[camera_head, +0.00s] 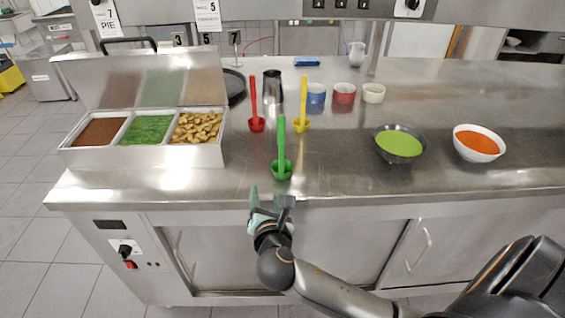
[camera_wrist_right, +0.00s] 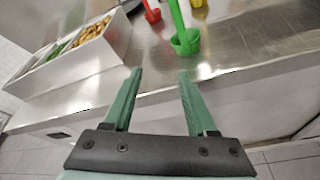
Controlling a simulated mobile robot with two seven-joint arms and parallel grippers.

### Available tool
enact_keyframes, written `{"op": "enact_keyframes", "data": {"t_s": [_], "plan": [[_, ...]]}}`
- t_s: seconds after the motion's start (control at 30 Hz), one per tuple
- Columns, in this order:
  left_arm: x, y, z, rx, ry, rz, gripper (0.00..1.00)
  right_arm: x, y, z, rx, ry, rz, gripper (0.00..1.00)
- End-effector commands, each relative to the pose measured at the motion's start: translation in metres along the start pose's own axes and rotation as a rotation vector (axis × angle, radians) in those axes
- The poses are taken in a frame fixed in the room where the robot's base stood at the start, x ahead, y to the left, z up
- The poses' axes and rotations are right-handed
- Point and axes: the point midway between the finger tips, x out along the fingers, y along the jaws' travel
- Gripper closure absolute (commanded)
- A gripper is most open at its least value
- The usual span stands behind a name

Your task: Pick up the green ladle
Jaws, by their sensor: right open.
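The green ladle (camera_head: 282,150) stands upright on the steel counter near its front edge, bowl down and handle up. It also shows in the right wrist view (camera_wrist_right: 185,42), at the top and slightly right, with its handle top cut off. My right gripper (camera_head: 266,195) is open and empty just in front of the counter edge, close to the ladle and apart from it. In the right wrist view its two green fingers (camera_wrist_right: 159,75) are spread, with the ladle beyond the right fingertip. My left gripper is not in view.
A red ladle (camera_head: 254,105) and a yellow ladle (camera_head: 302,108) stand behind the green one. A steel container (camera_head: 142,158) with food compartments is at left. Bowls of green (camera_head: 399,145) and orange food (camera_head: 478,143) are at right. The counter between is clear.

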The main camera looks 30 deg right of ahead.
Motion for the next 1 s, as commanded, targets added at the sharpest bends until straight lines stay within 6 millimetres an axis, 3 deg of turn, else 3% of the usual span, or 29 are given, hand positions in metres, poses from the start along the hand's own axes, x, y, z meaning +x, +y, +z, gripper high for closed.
{"op": "enact_keyframes", "data": {"t_s": [0.03, 0.1, 0.2, 0.3, 0.43, 0.7, 1.0], "plan": [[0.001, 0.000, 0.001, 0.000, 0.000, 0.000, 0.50, 0.000, 0.009, 0.026, -0.109, -0.086, -0.007, 0.43], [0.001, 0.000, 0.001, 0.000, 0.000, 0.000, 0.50, -0.003, 0.017, 0.054, -0.239, -0.179, -0.039, 0.43], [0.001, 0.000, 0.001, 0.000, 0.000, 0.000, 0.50, -0.008, 0.023, 0.084, -0.365, -0.274, -0.085, 0.43], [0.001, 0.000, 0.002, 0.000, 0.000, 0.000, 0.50, -0.012, 0.025, 0.099, -0.432, -0.323, -0.118, 0.43], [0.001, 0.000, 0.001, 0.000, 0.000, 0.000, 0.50, -0.003, 0.025, 0.108, -0.459, -0.342, -0.133, 0.43], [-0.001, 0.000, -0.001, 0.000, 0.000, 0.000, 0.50, 0.042, 0.022, 0.124, -0.457, -0.339, -0.131, 0.43], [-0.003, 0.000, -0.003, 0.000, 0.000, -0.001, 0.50, 0.067, 0.018, 0.132, -0.455, -0.336, -0.131, 0.43]]}}
